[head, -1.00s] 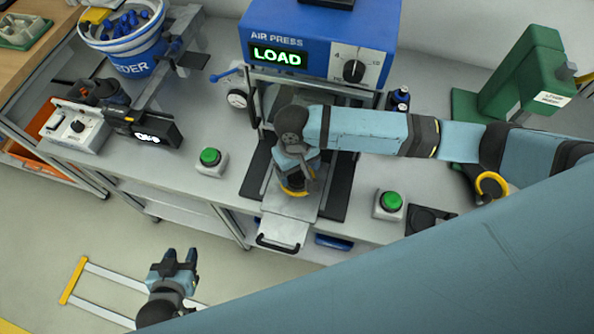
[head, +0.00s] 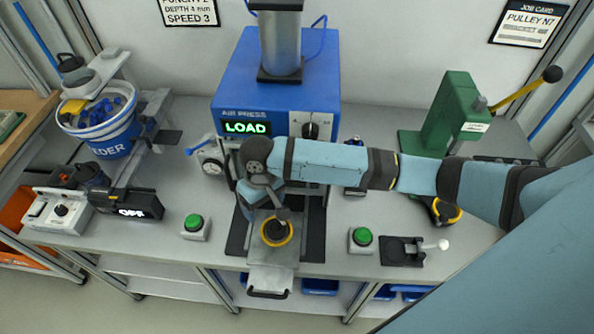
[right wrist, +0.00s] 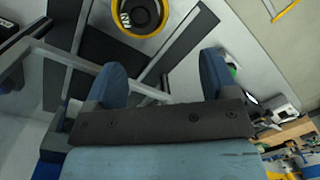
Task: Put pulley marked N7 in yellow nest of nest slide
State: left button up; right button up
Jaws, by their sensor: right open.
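A dark pulley (head: 276,231) sits inside the yellow nest (head: 264,240) on the nest slide (head: 270,277) in front of the press. In the right wrist view the dark pulley (right wrist: 145,12) has a light mark that looks like N7, and the yellow ring of the nest (right wrist: 117,27) surrounds it. It looks level, but I cannot tell if it is fully seated. My right gripper (right wrist: 162,75) is open and empty, apart from the pulley; in the head view its fingers are partly hidden by the wrist. My left gripper is out of view.
The blue air press (head: 270,85) reading LOAD stands behind the slide. Green buttons (head: 194,223) and (head: 362,237) flank it. A feeder bucket (head: 100,125) is at left. A green hand press (head: 450,115), with another yellow ring (head: 446,212) before it, is at right.

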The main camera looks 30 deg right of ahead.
jog(key=s+a+f+t+y, duration=0.2)
jog(key=s+a+f+t, duration=0.1)
jog(key=s+a+f+t+y, duration=0.3)
jog(key=shift+a+f, duration=0.25)
jog(key=shift+f, duration=0.05)
jog(key=s+d+t, duration=0.1)
jog(key=s+d+f+t, duration=0.1)
jog(key=s+d+f, duration=0.1)
jog(key=shift+s+d+t, duration=0.1)
jog(key=shift+d+t, duration=0.25)
jog(key=shift+t, duration=0.05)
jog(key=s+d+f+t+h, duration=0.1)
jog(key=s+d+t+h, duration=0.2)
jog(key=s+d, duration=0.4)
jog(key=shift+s+d+f, duration=0.2)
jog(key=shift+d+f, duration=0.15)
jog(key=shift+d, duration=0.4)
jog(key=shift+c, duration=0.4)
